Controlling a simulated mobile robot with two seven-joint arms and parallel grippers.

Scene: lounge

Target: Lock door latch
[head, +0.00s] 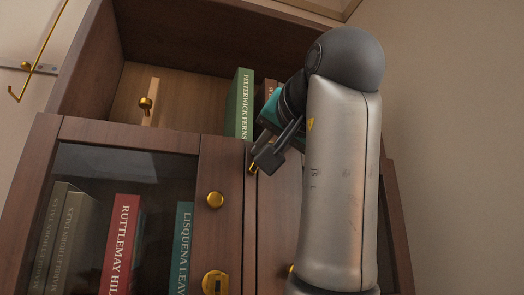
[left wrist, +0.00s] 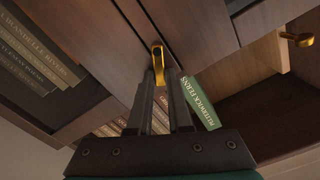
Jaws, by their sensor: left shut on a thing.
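A small brass door latch (left wrist: 157,52) sits at the seam between the two dark wooden cabinet doors, near their top edge. My left gripper (left wrist: 161,76) is shut on it, one dark finger on each side. In the head view only a bit of the brass latch (head: 252,168) shows beside the fingertips of my left gripper (head: 261,162); the rest is hidden. The left door (head: 222,160) has a glass pane, and the right door (head: 270,215) is mostly behind my arm. Whether the latch is turned across both doors cannot be told. My right gripper is not in view.
Above the doors is an open compartment with a green book (head: 240,102) close to my gripper and a brass knob (head: 146,103) on a wooden strip. A brass hook (head: 28,80) is at far left.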

